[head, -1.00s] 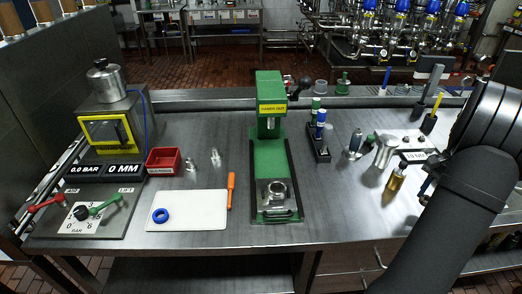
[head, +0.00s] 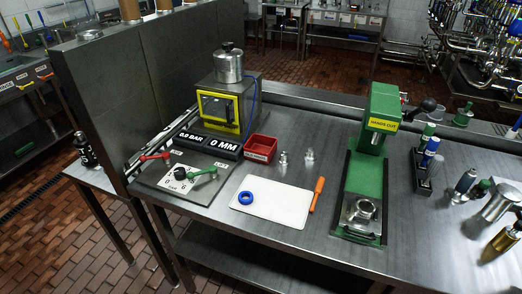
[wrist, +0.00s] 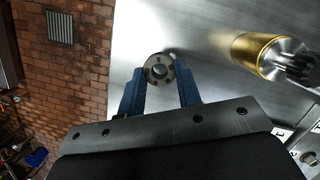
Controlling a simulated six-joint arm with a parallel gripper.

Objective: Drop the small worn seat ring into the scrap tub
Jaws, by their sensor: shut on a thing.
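In the wrist view my gripper (wrist: 160,74) has its two blue fingers shut on a small dark grey ring (wrist: 151,76) with a round hole and several marks around its face. The ring sits at the fingertips, above the steel bench. The head view does not show my gripper. There, an open red tub (head: 258,156) with a white label stands on the bench behind the white board. The label is too small to read. I see nothing inside the tub, though its floor is partly hidden.
Small metal fittings (head: 283,159) stand right of the tub. A green press (head: 373,150) stands further right. A brass cylinder (wrist: 262,48) is near my gripper.

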